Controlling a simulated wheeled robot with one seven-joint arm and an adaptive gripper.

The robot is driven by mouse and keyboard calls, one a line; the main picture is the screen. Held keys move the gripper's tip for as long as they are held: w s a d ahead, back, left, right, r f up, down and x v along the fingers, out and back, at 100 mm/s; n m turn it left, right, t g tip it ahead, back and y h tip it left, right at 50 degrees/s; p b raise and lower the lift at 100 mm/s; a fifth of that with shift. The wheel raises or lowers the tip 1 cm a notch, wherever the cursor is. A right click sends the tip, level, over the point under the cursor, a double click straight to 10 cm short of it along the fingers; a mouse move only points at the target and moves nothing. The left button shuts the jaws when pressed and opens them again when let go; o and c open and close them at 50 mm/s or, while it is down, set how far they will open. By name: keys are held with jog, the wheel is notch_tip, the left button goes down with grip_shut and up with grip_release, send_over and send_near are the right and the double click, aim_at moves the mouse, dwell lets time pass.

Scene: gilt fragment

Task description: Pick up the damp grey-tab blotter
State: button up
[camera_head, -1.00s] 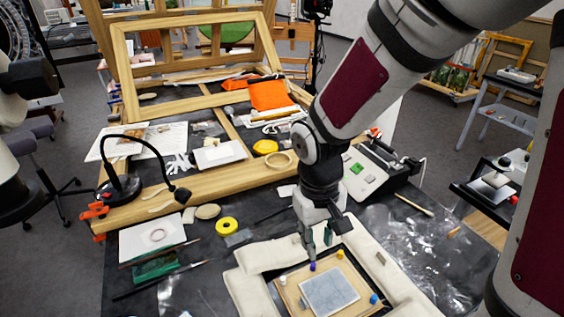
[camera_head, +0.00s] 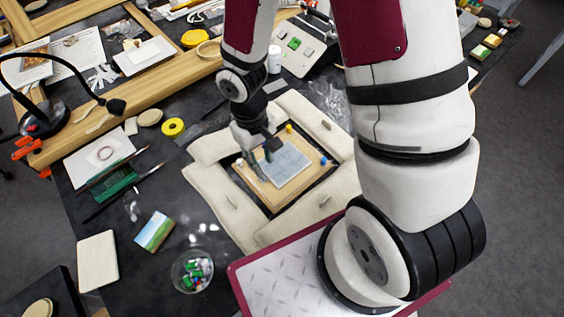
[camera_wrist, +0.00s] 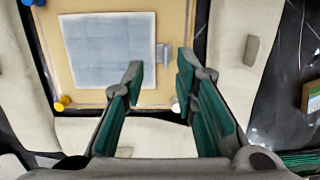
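The damp blotter (camera_head: 287,162) is a pale grey square sheet lying flat on a tan board (camera_head: 267,191). In the wrist view, the blotter (camera_wrist: 108,50) shows a small grey tab (camera_wrist: 163,54) on its right edge. My gripper (camera_head: 261,160) is at the blotter's left edge in the head view and partly hides that edge. In the wrist view, my gripper (camera_wrist: 161,78) has its two green-padded fingers apart, with nothing between them. The tab lies just beyond the fingertips, roughly in line with the gap. I cannot tell the height of the fingertips above the board.
Small pegs stand around the board, including a blue one (camera_head: 323,160) and a yellow one (camera_head: 289,128). Padded cream bolsters (camera_head: 222,205) surround it. A glass bowl (camera_head: 192,271) of small coloured items and a small painting (camera_head: 154,231) lie on the table.

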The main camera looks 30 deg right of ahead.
aim_at(281, 163)
jog(key=f, duration=0.4)
jog(key=shift+s+a+p, duration=0.25)
jog(key=shift+a+p, duration=0.1)
jog(key=shift+p, duration=0.05)
jog(key=shift+f, duration=0.65)
jog(key=shift+c, duration=0.3)
grip_shut()
